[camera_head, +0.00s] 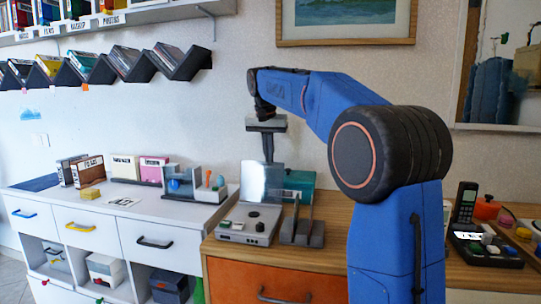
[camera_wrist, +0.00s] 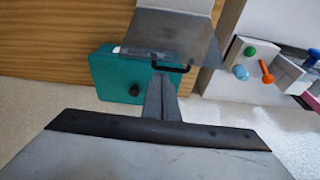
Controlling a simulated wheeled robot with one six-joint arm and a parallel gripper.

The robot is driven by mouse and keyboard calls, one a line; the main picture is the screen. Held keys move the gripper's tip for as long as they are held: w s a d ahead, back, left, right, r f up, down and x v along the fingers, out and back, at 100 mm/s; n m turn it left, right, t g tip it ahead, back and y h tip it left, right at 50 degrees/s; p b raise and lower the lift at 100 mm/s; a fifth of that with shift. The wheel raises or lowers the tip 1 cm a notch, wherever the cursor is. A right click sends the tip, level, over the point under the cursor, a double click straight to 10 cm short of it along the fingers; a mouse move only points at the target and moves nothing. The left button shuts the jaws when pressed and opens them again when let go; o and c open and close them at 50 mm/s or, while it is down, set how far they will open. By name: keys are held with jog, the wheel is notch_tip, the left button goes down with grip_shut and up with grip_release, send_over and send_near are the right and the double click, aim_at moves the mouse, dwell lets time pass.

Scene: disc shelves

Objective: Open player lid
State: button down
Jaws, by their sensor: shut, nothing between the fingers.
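The player (camera_head: 248,224) is a low grey box with dark knobs on the wooden cabinet. Its lid (camera_head: 262,182) is a pale, see-through panel standing raised, roughly upright, at the player's back. In the wrist view the lid (camera_wrist: 172,35) shows as a greyish panel with a black handle (camera_wrist: 172,67) on its edge. My gripper (camera_head: 268,159) points down at the lid's top edge. In the wrist view my gripper (camera_wrist: 161,78) is shut and empty, its tips close to the handle. I cannot tell whether they touch.
A teal box (camera_head: 301,183) stands behind the player, and also shows in the wrist view (camera_wrist: 108,76). A grey slotted rack (camera_head: 302,232) stands just right of the player. The white cabinet on the left bears small holders (camera_head: 194,184). A phone (camera_head: 466,203) stands at the right.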

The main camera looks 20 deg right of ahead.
jog(key=shift+s+a, duration=0.15)
jog(key=shift+a, duration=0.05)
dwell(0.3)
jog(key=s+a, duration=0.1)
jog(key=s+r+t, duration=0.1)
jog(key=shift+s+a+r+h, duration=0.1)
jog(key=shift+s+a+h, duration=0.2)
jog(key=shift+a+h, duration=0.1)
